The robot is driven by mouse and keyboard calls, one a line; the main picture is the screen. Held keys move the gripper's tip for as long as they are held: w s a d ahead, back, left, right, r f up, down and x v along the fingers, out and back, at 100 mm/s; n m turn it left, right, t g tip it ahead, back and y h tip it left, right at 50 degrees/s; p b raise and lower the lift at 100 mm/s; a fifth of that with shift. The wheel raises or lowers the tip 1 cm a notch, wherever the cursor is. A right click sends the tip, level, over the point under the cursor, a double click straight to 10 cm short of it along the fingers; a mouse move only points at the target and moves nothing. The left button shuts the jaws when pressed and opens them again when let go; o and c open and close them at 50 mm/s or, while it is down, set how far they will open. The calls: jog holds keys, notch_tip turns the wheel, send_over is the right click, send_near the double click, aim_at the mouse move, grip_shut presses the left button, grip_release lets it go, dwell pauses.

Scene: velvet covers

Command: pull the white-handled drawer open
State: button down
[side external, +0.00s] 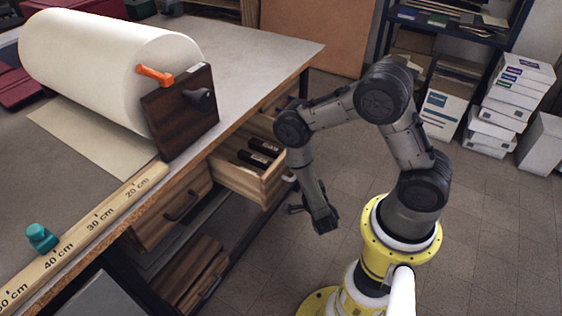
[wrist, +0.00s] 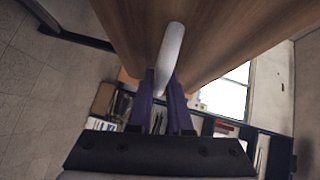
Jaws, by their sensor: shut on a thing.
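The white-handled drawer (side external: 234,186) is pale wood and stands partly open from the workbench, with dark labelled items (side external: 258,153) inside. A bit of its white handle (side external: 289,178) shows beside my arm in the side view. In the wrist view the white handle (wrist: 171,50) stands out from the wooden drawer front (wrist: 225,35). My gripper (wrist: 163,85) has its two purple fingers shut on the handle's near end. In the side view my arm hides most of the grip.
A wooden drawer with a dark handle (side external: 183,205) is shut to the left, with another dark-handled wooden piece (side external: 195,275) below. A paper roll (side external: 100,65) and a wooden ruler (side external: 85,235) lie on the bench. The tiled floor (side external: 480,235) right of my base is clear.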

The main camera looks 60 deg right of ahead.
jog(key=shift+s, duration=2.6)
jog(key=shift+a, duration=0.1)
jog(key=c, duration=1.1)
grip_release()
jog(key=shift+s, duration=0.1)
jog(key=shift+v, duration=3.65)
